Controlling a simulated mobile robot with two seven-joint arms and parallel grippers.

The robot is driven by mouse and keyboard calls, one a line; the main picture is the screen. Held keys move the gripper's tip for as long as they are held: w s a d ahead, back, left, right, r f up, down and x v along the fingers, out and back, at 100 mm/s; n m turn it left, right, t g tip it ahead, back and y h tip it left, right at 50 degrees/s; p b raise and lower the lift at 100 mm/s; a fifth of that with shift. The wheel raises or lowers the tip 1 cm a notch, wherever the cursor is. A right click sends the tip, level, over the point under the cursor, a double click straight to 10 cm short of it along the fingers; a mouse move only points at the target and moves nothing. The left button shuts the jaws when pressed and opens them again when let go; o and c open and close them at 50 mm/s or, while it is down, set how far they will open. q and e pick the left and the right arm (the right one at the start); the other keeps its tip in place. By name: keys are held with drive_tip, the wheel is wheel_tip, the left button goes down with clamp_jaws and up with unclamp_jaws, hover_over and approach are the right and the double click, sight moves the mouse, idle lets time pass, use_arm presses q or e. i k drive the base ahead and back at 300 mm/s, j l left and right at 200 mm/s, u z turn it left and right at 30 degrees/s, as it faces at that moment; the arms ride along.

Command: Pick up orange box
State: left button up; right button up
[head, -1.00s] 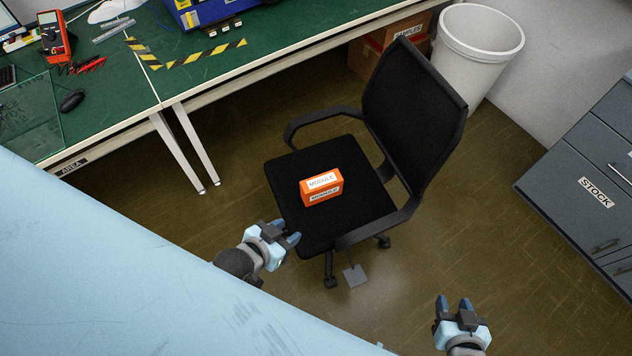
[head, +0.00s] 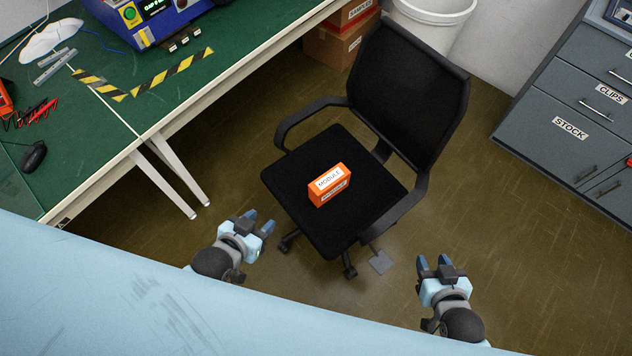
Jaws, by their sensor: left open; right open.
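The orange box (head: 330,186), labelled MODULE on white stickers, sits on the black seat of an office chair (head: 290,178) in the middle of the head view. My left gripper (head: 259,220) is open and empty, to the lower left of the box, near the chair's front left edge and apart from the box. My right gripper (head: 434,262) is open and empty, to the lower right of the box, over the floor beyond the chair's right armrest. Nothing hides the box.
A green workbench (head: 110,125) with hazard tape and a blue device (head: 150,18) runs along the upper left. Grey drawers (head: 575,100) stand at the right. A white bin (head: 435,25) and cardboard boxes (head: 335,45) are behind the chair. The floor at lower right is clear.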

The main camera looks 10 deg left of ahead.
sight(330, 184)
drive_tip(key=j, duration=1.1)
drive_tip(key=i+j, duration=0.45)
drive_tip(key=j, duration=0.25)
